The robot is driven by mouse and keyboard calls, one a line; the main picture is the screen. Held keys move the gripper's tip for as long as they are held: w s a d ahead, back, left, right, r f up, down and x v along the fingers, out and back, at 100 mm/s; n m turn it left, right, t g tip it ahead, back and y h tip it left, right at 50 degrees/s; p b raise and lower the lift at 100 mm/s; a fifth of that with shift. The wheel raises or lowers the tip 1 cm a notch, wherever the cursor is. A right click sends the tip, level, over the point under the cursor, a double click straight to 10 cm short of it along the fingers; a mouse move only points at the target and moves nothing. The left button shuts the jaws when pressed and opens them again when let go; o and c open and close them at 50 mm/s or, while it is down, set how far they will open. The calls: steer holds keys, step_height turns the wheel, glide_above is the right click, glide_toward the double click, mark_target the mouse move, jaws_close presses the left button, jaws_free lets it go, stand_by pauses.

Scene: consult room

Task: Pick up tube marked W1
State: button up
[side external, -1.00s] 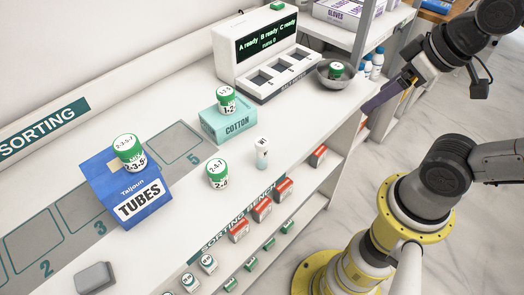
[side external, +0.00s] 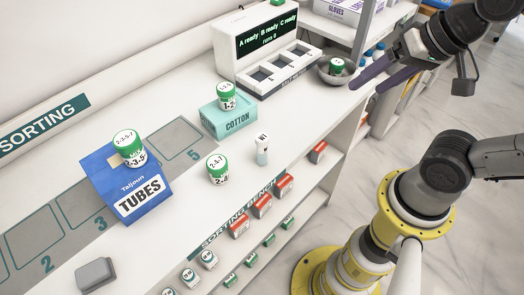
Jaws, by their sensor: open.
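The tube marked W1 (side external: 262,150) stands upright on the white bench near its front edge. It is small, with a white top and a pale blue lower part; its label is tiny but seems to read W1. My gripper (side external: 352,88) is at the upper right, by the bench's right end. Its dark purple fingers are apart and nothing shows between them. It is well to the right of the tube and further back, close to the grey bowl (side external: 326,78).
A green-lidded jar (side external: 217,170) stands left of the tube. Behind it is a cotton box (side external: 232,122) with another jar on top. A blue tubes box (side external: 135,190) carries a jar. A machine with a screen (side external: 265,45) stands at the back. Bench right of the tube is clear.

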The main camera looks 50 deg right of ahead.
steer(key=w+a+m+y, duration=0.2)
steer(key=w+a+m, duration=0.3)
steer(key=m, duration=0.5)
steer(key=m+g+y, duration=0.1)
steer(key=m+g, duration=0.3)
steer(key=m, duration=0.4)
glide_above(258, 163)
steer(key=s+d, duration=0.1)
steer(key=d, duration=0.1)
step_height(258, 163, down, 15)
steer(key=shift+s+d+r, duration=0.1)
steer(key=shift+s, duration=0.05)
steer(key=shift+w+x, duration=0.15)
steer(key=shift+x, duration=1.45)
steer(key=shift+w+x, duration=0.15)
steer(key=shift+x, duration=1.5)
steer(key=shift+d, duration=0.15)
jaws_close()
